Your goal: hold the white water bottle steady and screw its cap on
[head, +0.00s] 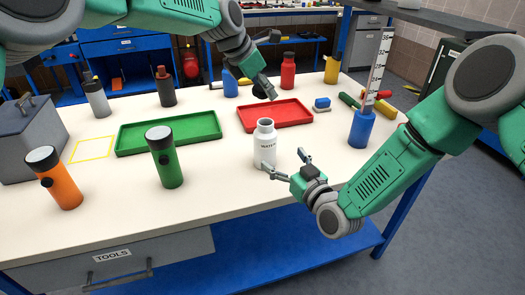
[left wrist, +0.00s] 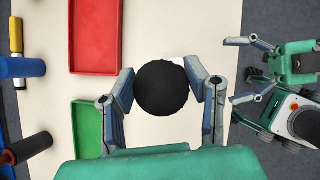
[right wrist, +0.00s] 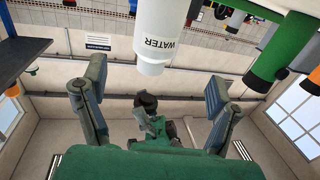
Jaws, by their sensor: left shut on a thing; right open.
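The white water bottle (head: 265,146) stands upright and open-mouthed on the table, in front of the red tray. My left gripper (head: 263,86) is above and behind it in the head view. In the left wrist view it is shut on the round black cap (left wrist: 162,90), which hides most of what lies beneath; a small white patch shows at the cap's edge. The cap is apart from the bottle. My right gripper (head: 284,164) is open and empty, low at the bottle's front right. In the right wrist view the bottle (right wrist: 157,40) is ahead, between the line of the fingers.
The red tray (head: 295,116) and green tray (head: 203,128) lie on the table. A green flashlight (head: 165,158) and orange flashlight (head: 56,180) stand at left. A blue holder (head: 361,128) with a scale stands right. The front middle of the table is clear.

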